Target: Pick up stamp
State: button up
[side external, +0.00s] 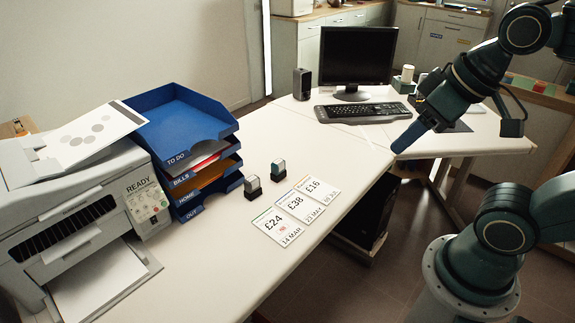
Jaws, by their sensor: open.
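Two small stamps stand upright on the white desk (215,250). The nearer stamp (253,186) has a grey body and a dark base. The farther stamp (278,170) has a greenish body and a dark base, just behind and to the right. My gripper (402,143) is at the right, raised above the desk and well apart from both stamps. It points down and left. It holds nothing that I can see, and the gap between its fingers is hard to make out from this side.
Three bill cards (296,205) lie right of the stamps. A blue letter tray stack (185,120) and a printer (140,190) stand at the left. A keyboard (362,112), monitor (357,55) and speaker (302,84) are at the back. The desk's middle is clear.

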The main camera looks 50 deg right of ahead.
jog(key=m+g, duration=0.6)
jog(key=m, duration=1.3)
send_over(252, 179)
notch_tip(252, 179, down, 24)
jog(key=shift+w+r, duration=0.1)
jog(key=shift+r, duration=0.05)
jog(key=shift+f, duration=4.3)
